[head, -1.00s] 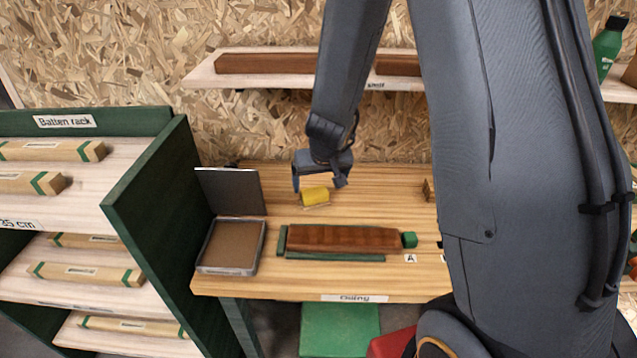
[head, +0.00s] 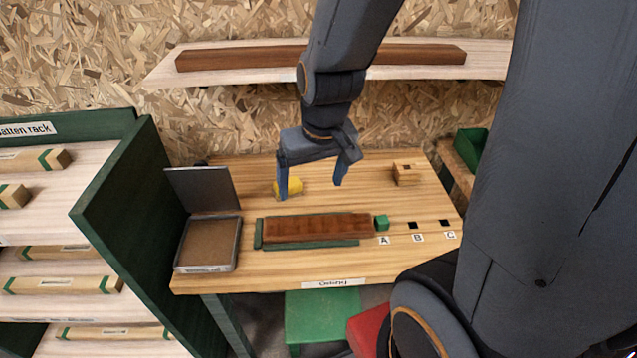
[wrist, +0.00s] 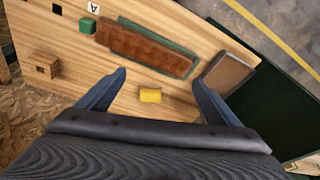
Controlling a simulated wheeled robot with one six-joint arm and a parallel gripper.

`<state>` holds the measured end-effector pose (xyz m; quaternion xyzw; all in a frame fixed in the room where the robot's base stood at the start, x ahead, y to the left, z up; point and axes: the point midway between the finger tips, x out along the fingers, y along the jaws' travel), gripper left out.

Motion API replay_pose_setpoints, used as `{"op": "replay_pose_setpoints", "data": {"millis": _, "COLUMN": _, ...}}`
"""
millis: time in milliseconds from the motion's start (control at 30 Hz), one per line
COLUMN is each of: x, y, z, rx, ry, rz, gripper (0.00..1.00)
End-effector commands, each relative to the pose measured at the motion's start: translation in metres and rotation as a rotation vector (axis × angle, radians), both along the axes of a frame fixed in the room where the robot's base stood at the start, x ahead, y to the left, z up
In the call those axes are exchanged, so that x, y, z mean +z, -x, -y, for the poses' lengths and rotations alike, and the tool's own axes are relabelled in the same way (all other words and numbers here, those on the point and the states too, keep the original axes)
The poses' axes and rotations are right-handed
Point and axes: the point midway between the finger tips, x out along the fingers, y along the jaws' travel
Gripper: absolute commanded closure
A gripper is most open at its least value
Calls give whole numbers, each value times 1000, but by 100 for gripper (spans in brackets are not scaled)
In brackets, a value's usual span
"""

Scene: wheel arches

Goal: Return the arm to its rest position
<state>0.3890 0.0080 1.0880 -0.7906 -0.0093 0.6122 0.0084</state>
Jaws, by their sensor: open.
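My gripper (head: 313,187) hangs above the back of the wooden table, its two blue fingers spread wide with nothing between them. It also shows in the wrist view (wrist: 160,92). A yellow block (head: 290,187) rests on the table, partly behind the left finger in the head view. In the wrist view the yellow block (wrist: 150,95) lies below the gap between the fingers, apart from them. My arm comes down from the top of the head view, in front of the wall shelf.
The table (head: 210,283) holds a brown plank (head: 318,227) in a green fixture, a green block (head: 381,222), an open flat case (head: 207,245) and a wooden block (head: 405,175). The batten rack (head: 120,190) stands left, a wall shelf (head: 160,78) behind. A green stool (head: 320,315) stands below.

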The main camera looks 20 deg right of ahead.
Motion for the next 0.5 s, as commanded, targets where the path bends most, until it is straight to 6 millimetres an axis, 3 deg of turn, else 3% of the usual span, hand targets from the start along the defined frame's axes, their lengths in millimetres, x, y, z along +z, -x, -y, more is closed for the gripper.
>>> {"op": "replay_pose_setpoints", "data": {"millis": 200, "x": 6, "y": 21, "z": 8, "rx": -5, "ry": 25, "rz": -26, "gripper": 14}}
{"op": "replay_pose_setpoints", "data": {"millis": 500, "x": 5, "y": 20, "z": 8, "rx": -5, "ry": 26, "rz": -27, "gripper": 14}}
